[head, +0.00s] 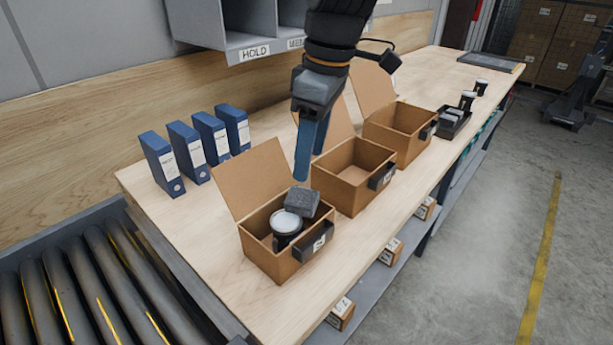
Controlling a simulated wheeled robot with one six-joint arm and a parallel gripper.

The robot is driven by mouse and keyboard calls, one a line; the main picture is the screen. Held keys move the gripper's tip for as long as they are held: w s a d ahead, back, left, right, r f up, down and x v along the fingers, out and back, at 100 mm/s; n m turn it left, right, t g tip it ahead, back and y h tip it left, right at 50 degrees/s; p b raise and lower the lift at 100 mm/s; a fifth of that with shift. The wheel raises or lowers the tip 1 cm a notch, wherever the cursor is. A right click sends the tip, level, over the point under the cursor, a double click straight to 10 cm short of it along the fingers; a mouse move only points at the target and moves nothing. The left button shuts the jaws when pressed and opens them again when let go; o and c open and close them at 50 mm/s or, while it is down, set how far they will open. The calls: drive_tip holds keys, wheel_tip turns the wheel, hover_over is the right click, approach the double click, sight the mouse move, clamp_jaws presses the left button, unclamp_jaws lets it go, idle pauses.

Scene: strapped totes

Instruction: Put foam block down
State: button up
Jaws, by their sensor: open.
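The grey foam block (302,202) rests tilted in the back right part of the nearest open box (275,263), partly above its rim. A dark jar with a white lid (287,224) stands beside it in the same box. My gripper (308,165) hangs above and behind the block, with its blue fingers pointing down. The fingers are apart with nothing between them, and the block is clear of them. What lies under the block is hidden.
Two more open boxes, a middle one (352,190) and a far one (400,135), stand to the right with raised lids. Several blue binders (195,150) stand at the back left. A dark tray (453,122) with jars lies farther right. A roller conveyor (85,290) borders the bench at left.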

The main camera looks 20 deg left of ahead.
drive_tip(key=shift+d+r, duration=0.2)
drive_tip(key=shift+r, duration=0.75)
drive_tip(key=shift+d+r, duration=0.15)
drive_tip(key=shift+r, duration=0.8)
drive_tip(key=w+d+f+m+h, duration=0.1)
drive_tip(key=d+f+m, duration=0.3)
drive_tip(key=d+f, duration=0.3)
drive_tip(key=w+d+f+m, duration=0.1)
drive_tip(key=d+f+m, duration=0.3)
drive_tip(key=d, duration=0.5)
drive_tip(key=s+d+f+m, duration=0.3)
drive_tip(key=d+f+m, duration=0.1)
drive_tip(key=d, duration=0.3)
drive_tip(key=s+d+f+m, duration=0.3)
drive_tip(key=d+f+m, duration=0.2)
drive_tip(key=d, duration=0.2)
drive_tip(key=shift+s+d+f+h, duration=0.25)
drive_tip(key=shift+d+f+h, duration=0.05)
drive_tip(key=shift+d+h, duration=0.1)
drive_tip(key=shift+a, duration=0.1)
